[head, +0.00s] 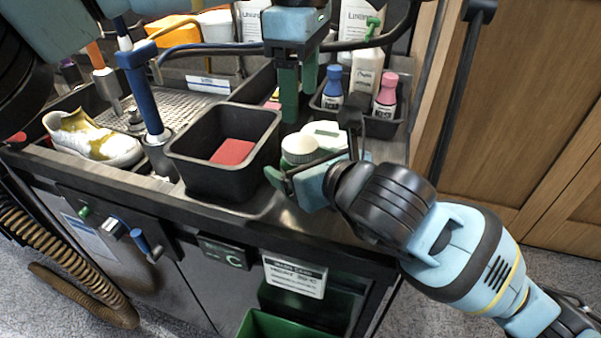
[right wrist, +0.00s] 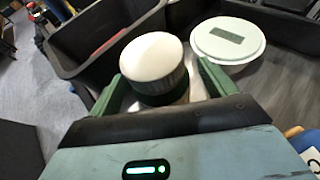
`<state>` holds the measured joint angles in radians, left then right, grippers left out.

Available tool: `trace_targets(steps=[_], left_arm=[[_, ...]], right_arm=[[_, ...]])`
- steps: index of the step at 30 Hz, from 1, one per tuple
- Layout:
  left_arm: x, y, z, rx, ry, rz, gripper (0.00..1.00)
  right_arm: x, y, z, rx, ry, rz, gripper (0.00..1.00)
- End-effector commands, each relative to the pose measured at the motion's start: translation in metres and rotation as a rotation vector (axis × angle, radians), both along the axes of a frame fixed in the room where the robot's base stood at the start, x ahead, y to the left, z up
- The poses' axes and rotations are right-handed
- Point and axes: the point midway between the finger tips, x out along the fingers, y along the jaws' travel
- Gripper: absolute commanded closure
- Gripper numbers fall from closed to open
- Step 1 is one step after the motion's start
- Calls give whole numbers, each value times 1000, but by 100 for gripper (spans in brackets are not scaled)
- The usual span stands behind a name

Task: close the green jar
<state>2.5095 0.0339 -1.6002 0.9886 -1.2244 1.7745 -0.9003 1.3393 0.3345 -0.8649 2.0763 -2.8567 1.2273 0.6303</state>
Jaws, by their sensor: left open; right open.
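A round jar with a plain white lid on top and a dark green band below it (right wrist: 155,58) stands on the cart top. Its white lid also shows in the head view (head: 299,147). I cannot tell how tight the lid is. My right gripper (right wrist: 162,80) is open, with one green finger on each side of this jar; contact is not clear. In the head view my right gripper (head: 298,172) is low beside the jar, from the front right. My left gripper (head: 294,112) is open and points down, above and behind the jar; nothing shows in it.
A black bin (head: 205,170) with a red sponge (head: 232,151) is left of the jar. Blue-capped (head: 332,88) and pink-capped (head: 385,95) bottles stand in a tray behind. A sneaker (head: 92,138) lies far left.

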Motion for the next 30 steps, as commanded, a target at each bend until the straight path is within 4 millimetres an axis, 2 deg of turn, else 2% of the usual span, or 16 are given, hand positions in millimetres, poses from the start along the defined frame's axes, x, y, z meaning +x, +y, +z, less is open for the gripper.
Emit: trace_targets(steps=[13, 28, 30], left_arm=[[0, 0, 0, 0, 0, 0, 33], [0, 0, 0, 0, 0, 0, 33], [0, 0, 0, 0, 0, 2, 41]], right_arm=[[7, 4, -3, 1, -1, 0, 17], [7, 4, -3, 0, 0, 0, 82], [7, 4, -3, 0, 0, 0, 91]])
